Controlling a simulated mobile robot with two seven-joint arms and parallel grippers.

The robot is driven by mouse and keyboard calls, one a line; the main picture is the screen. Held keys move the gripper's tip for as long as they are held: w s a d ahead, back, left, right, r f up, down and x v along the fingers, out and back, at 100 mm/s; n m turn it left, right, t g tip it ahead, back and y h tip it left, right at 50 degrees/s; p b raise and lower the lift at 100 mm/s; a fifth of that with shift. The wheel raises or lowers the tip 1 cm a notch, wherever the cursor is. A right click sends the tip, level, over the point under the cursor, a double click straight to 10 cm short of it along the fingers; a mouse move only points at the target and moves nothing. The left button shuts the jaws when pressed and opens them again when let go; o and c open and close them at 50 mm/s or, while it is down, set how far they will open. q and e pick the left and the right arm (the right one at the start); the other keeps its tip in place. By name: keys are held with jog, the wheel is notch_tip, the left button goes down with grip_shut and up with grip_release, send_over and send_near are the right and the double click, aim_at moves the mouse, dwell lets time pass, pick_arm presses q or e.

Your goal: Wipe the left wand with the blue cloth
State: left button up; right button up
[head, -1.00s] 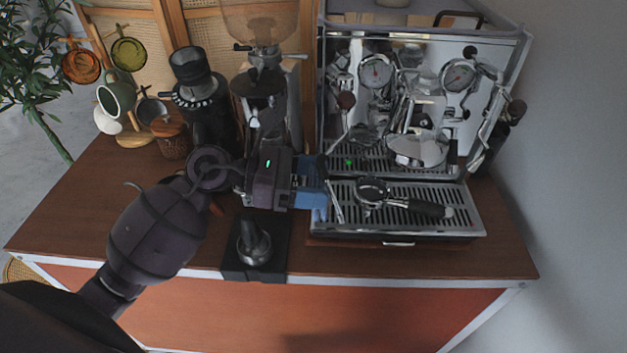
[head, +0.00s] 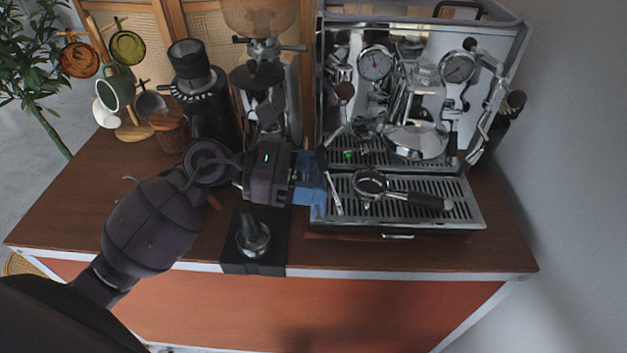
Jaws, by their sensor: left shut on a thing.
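My left gripper (head: 303,178) is shut on the blue cloth (head: 309,199), in front of the espresso machine's left side. The cloth hangs a little below the fingers. The left wand (head: 334,192) is a thin silver rod with a dark sleeve higher up, slanting down over the drip tray's left end. The cloth is right beside the wand's left side; I cannot tell whether they touch. The fingertips are partly hidden by the cloth and gripper body. My right gripper is not in view.
A portafilter (head: 370,184) lies on the drip tray (head: 462,207), right of the wand. A tamper (head: 252,238) stands on a black mat (head: 237,266) below my gripper. A grinder (head: 262,75) stands behind it. The front right of the counter (head: 440,258) is clear.

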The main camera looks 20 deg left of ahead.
pick_arm(q)
jog(key=shift+w+a+r, duration=0.25)
jog(key=shift+w+r, duration=0.25)
jog(key=shift+r, duration=0.15)
jog(key=shift+a+r, duration=0.15)
jog(key=shift+r, duration=0.05)
jog(key=shift+s+d+f, duration=0.2)
jog(key=shift+s+f, duration=0.2)
jog(key=shift+f, duration=0.2)
jog(key=shift+s+d+f+b, duration=0.4)
jog(key=shift+s+f+b, duration=0.05)
jog(key=shift+s, duration=0.05)
jog(key=shift+s+f, duration=0.25)
jog(key=shift+f, duration=0.05)
jog(key=shift+s, duration=0.1)
jog(key=shift+w+a+r, duration=0.2)
jog(key=shift+w+r, duration=0.1)
jog(key=shift+w, duration=0.05)
jog(key=shift+w+a+r, duration=0.45)
jog(key=shift+w+r, duration=0.4)
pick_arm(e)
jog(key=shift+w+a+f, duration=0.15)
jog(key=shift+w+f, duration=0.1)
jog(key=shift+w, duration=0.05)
